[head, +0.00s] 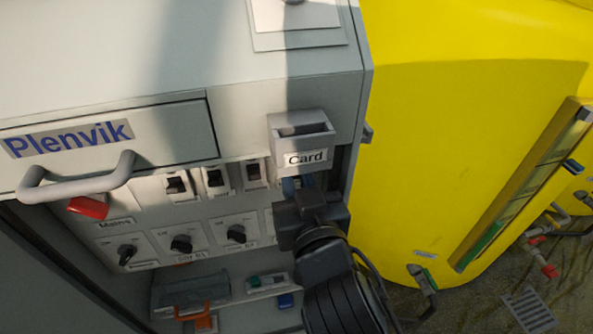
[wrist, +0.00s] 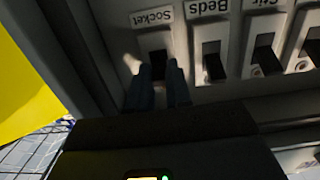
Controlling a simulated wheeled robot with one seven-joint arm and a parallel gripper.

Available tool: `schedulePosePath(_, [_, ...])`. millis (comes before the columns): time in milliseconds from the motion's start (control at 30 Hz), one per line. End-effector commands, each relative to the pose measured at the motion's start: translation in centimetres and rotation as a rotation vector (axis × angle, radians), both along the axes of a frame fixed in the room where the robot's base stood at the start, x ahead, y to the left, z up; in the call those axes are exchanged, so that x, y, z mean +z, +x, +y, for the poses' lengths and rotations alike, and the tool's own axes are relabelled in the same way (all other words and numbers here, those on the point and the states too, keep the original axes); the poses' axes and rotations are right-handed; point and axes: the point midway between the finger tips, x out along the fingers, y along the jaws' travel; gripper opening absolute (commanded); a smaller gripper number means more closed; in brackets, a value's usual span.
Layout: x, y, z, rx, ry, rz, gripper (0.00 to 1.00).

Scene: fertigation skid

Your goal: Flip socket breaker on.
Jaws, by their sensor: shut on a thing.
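The socket breaker (wrist: 156,57) is a dark switch in a white plate below the Socket label (wrist: 152,17) in the wrist view. My gripper (wrist: 161,70) has its two dark fingers at this switch, one on each side, shut on its lever. The fingers hide part of the lever, so its on or off position cannot be told. In the head view my gripper (head: 291,187) reaches in under the Card holder (head: 302,143). The socket breaker is hidden there behind the holder and my gripper.
Beside it is the Beds breaker (wrist: 211,63), with more breakers in the row. Below the row are several rotary knobs (head: 182,244). A grey handle (head: 78,184) and a red part (head: 89,207) are at left. A yellow tank (head: 450,130) stands at right.

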Motion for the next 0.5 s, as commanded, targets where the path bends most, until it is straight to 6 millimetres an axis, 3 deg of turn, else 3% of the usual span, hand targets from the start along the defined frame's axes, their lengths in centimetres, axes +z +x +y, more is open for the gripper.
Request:
schedulePosePath(33, [0.9, 0.07, -0.01, -0.001, -0.005, 0.017, 0.0])
schedulePosePath(500, [1.68, 0.23, 0.0, -0.001, -0.054, 0.189, 0.0])
